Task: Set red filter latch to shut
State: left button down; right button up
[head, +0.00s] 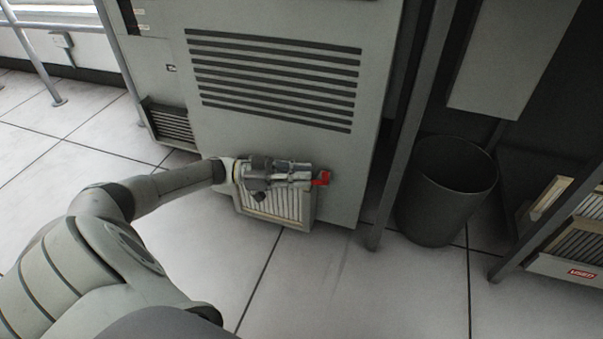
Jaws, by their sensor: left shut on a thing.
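The red filter latch (322,178) shows as a small red piece at the upper right corner of the filter (275,206). The filter is a pale pleated panel low on the front of the grey cabinet (265,130). My left gripper (314,177) reaches in from the left, in front of the filter's top edge, and is shut on the red latch at its fingertips. The gripper hides part of the latch and the filter's upper edge. I cannot tell the latch's exact angle. My right gripper is not in view.
A dark waste bin (445,192) stands right of the cabinet, behind a grey upright post (410,130). A rack with filters and a red label (582,273) is at the lower right. A rail (35,60) stands at the upper left. The tiled floor in front is clear.

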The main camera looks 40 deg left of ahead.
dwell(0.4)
pick_arm(q)
jog(key=c, duration=1.4)
grip_release()
jog(key=shift+o, duration=0.2)
jog(key=v, duration=1.2)
jog(key=shift+w+r, duration=0.1)
